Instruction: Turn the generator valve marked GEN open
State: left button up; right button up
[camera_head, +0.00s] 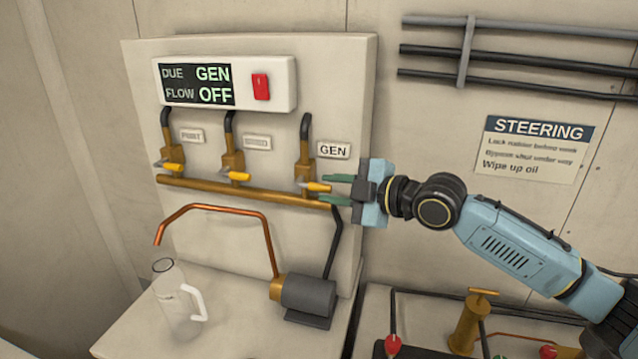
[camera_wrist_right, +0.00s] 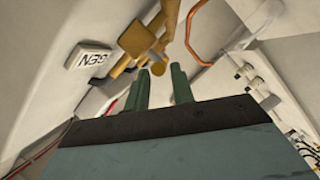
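The GEN valve (camera_head: 305,167) is the rightmost of three brass valves, beside the label GEN (camera_head: 333,150). Its yellow lever (camera_head: 317,187) points right, towards my right gripper. My right gripper (camera_head: 328,189) is open, with one green finger above the lever's line and one below. The lever's tip is at or just short of the fingertips; I cannot tell whether they touch. In the right wrist view the lever's round end (camera_wrist_right: 157,69) shows between the two spread fingers (camera_wrist_right: 158,82). The display (camera_head: 198,84) reads DUE GEN, FLOW OFF. My left gripper is not in view.
Two other valves with yellow levers (camera_head: 172,167) (camera_head: 237,176) stand to the left on a brass pipe (camera_head: 215,190). Below are a copper spout (camera_head: 225,208), a clear jug (camera_head: 178,305) and a grey pump (camera_head: 308,295). A red switch (camera_head: 261,87) is beside the display.

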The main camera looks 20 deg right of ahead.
aim_at(327, 189)
jog(key=x, duration=0.2)
jog(key=shift+w+a, duration=0.15)
jog(key=shift+w, duration=0.05)
jog(key=shift+w+a, duration=0.2)
jog(key=shift+w, duration=0.05)
jog(key=shift+w+a+f, duration=0.15)
jog(key=shift+f, duration=0.05)
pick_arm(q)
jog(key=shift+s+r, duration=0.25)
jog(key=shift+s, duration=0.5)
pick_arm(e)
jog(key=shift+c, duration=0.4)
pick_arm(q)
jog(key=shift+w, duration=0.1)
pick_arm(e)
grip_shut()
